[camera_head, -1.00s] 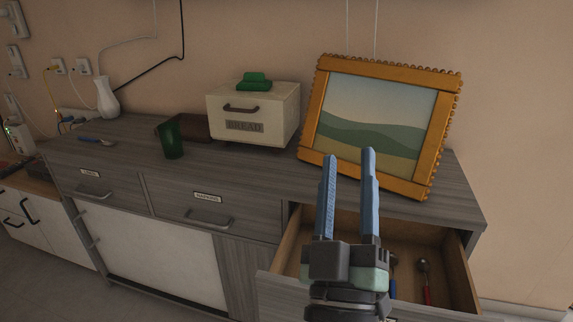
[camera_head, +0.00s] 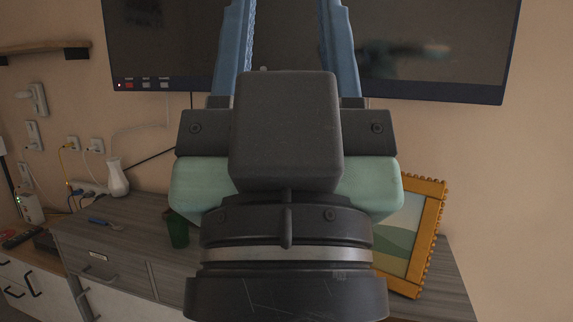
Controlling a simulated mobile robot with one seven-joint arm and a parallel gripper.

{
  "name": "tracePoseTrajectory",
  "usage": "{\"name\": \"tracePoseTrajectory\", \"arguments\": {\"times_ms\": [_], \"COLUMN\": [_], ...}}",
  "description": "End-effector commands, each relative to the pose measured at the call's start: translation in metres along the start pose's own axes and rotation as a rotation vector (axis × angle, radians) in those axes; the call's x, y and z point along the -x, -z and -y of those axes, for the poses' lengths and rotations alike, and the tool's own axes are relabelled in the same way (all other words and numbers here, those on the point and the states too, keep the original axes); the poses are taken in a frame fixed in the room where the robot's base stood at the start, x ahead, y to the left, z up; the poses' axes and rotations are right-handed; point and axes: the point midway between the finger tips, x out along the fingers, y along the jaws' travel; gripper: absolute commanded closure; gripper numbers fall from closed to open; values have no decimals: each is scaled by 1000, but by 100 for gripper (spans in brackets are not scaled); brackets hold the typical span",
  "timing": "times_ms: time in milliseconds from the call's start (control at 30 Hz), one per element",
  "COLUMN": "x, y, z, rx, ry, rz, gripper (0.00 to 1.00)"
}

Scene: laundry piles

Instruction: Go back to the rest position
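My gripper (camera_head: 287,30) is large and close to the camera, with its two blue fingers pointing up. The fingers are spread apart with nothing seen between them; their tips run out of the top of the view. The gripper is in front of a dark wall screen (camera_head: 430,45) and above the grey wooden sideboard (camera_head: 130,235). Its body hides the middle of the sideboard top and most of what stands there.
An orange-framed picture (camera_head: 425,235) leans at the right, partly hidden. A green cup (camera_head: 178,230) and a white vase (camera_head: 117,178) stand at the left. Sockets and cables (camera_head: 75,145) line the left wall.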

Motion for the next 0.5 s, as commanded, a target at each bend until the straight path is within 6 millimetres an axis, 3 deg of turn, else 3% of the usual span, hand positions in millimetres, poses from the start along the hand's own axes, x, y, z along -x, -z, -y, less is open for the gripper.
{"name": "tracePoseTrajectory", "arguments": {"times_ms": [33,200,500], "x": [-25,-63,-105], "y": [24,60,99], "z": [0,0,0], "rx": [0,0,0], "ry": [0,1,1], "rz": [0,0,1], "gripper": [54,54,54]}}
